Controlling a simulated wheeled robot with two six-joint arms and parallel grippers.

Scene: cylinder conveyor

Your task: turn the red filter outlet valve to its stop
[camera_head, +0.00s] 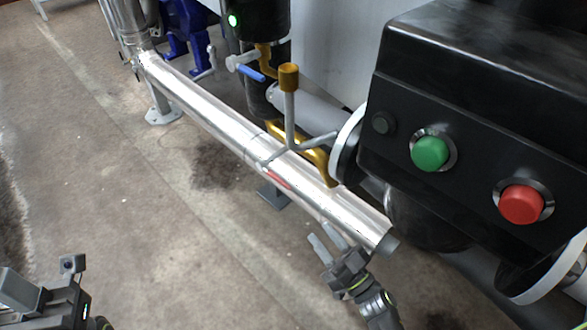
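A narrow red strip (279,179) shows along the side of the shiny metal pipe (205,104). I cannot tell whether it is the red valve's handle or a marking or reflection, and no other red valve handle is clear. My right gripper (327,240) is below the pipe's lower right end, its two grey fingers parted with nothing between them. It is apart from the red strip, down and to the right of it. My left gripper (16,288) is at the lower left corner, partly cut off by the frame, far from the pipe; its finger opening is unclear.
A black control box with green (430,153) and red (521,204) push buttons fills the right side. A yellow-capped grey lever (289,90) rises over the pipe. A blue-handled valve (247,73) sits behind it. The floor at left is clear.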

